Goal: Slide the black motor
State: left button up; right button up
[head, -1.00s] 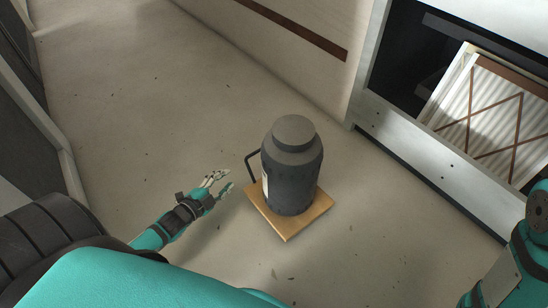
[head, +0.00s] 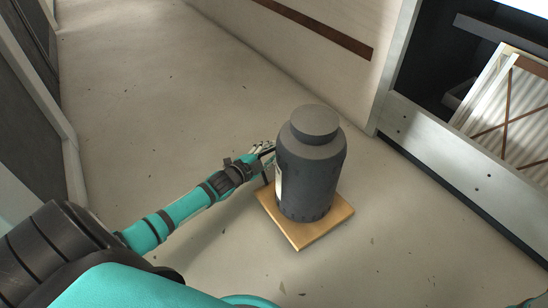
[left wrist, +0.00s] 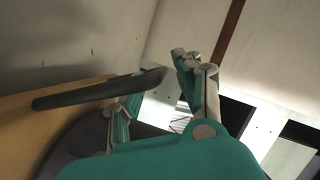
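The black motor (head: 312,170) is a dark grey upright cylinder with a narrower round cap. It stands on a square wooden board (head: 322,231) on the floor. My left gripper (head: 267,150) is at the motor's left side, by its handle; its tips are partly hidden in the head view. In the left wrist view the dark handle (left wrist: 90,92) reaches between my two spread fingers (left wrist: 160,95), which are not closed on it. The board (left wrist: 35,115) also shows there, at the left. My right gripper is out of view.
A pale wall with a brown strip (head: 318,30) runs behind the motor. An open rack (head: 455,150) with a metal sill stands to the right. Dark cabinets (head: 25,75) line the left. The floor (head: 160,110) between is clear apart from small debris.

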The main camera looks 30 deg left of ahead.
pick_arm(q)
jog(key=shift+b+x, duration=0.45)
jog(key=shift+x, duration=0.75)
grip_shut()
